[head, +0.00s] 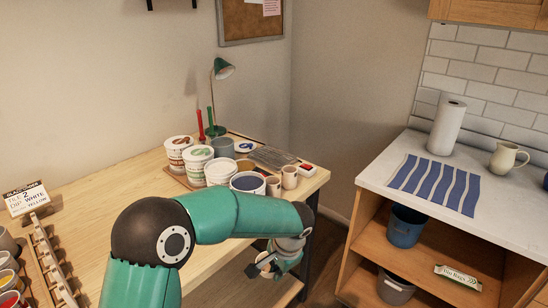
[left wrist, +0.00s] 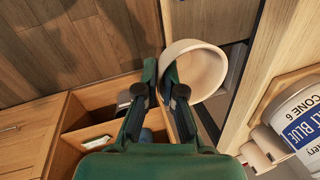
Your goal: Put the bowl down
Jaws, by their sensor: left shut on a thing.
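My left gripper (head: 268,264) hangs past the right end of the wooden table, below the tabletop, at the end of my green arm. In the left wrist view its fingers (left wrist: 164,76) are shut on the rim of a cream bowl (left wrist: 196,62). The bowl is tilted, with its round outer side and part of its inside showing, and is clear of any surface. In the head view the bowl is mostly hidden by the gripper, and I cannot make it out clearly. My right gripper is out of view.
The wooden table (head: 110,195) carries several glaze tubs (head: 220,170) and small cups (head: 290,177) near its right end. Right of a gap stands a white counter (head: 490,215) with a blue striped cloth (head: 437,184), paper towel roll (head: 447,127) and jug (head: 504,158). Bins (head: 405,228) stand on shelves below.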

